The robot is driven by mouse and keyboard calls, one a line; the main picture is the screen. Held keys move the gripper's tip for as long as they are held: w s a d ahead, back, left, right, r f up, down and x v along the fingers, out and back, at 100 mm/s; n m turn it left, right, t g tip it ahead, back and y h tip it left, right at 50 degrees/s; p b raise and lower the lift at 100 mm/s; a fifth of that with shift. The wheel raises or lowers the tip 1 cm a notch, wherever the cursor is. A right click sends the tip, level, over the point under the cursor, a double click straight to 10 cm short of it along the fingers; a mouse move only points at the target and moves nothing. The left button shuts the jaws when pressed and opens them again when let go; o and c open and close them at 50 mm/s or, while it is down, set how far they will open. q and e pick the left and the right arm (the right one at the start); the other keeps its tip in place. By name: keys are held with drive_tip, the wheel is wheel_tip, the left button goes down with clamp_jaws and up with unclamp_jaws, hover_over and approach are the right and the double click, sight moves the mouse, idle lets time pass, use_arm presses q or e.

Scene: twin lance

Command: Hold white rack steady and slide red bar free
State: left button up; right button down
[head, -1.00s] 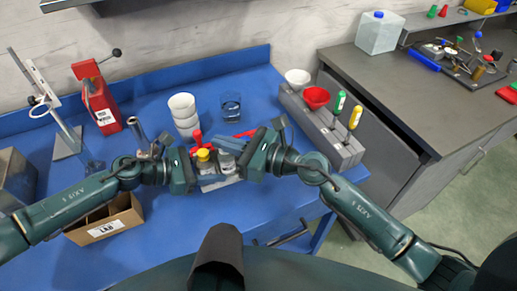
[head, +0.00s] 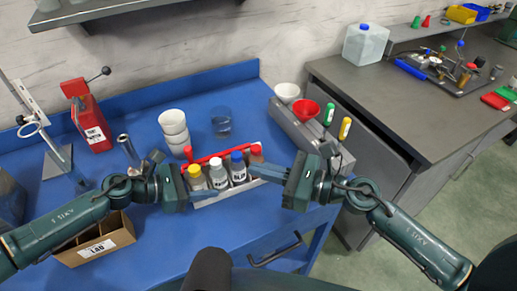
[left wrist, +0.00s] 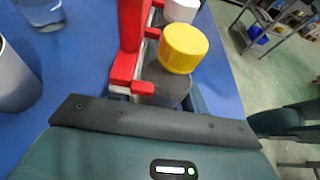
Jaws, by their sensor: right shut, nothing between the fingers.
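The white rack (head: 212,200) stands on the blue bench and holds small bottles with yellow (head: 195,170), pale (head: 215,162) and blue (head: 237,156) caps. The left wrist view shows the yellow cap (left wrist: 183,47) and a red upright (left wrist: 131,30) just beyond my gripper body. My right gripper (head: 258,172) is shut and empty, its tips close to the rack's right end.
White stacked cups (head: 174,130) and a clear glass (head: 221,122) stand behind the rack. A grey block (head: 290,122) with funnels and screwdrivers stands right.

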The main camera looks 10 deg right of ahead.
use_arm(q)
drive_tip(key=o, duration=0.5)
drive_tip(key=shift+a, duration=0.1)
drive_tip(key=shift+a, duration=0.1)
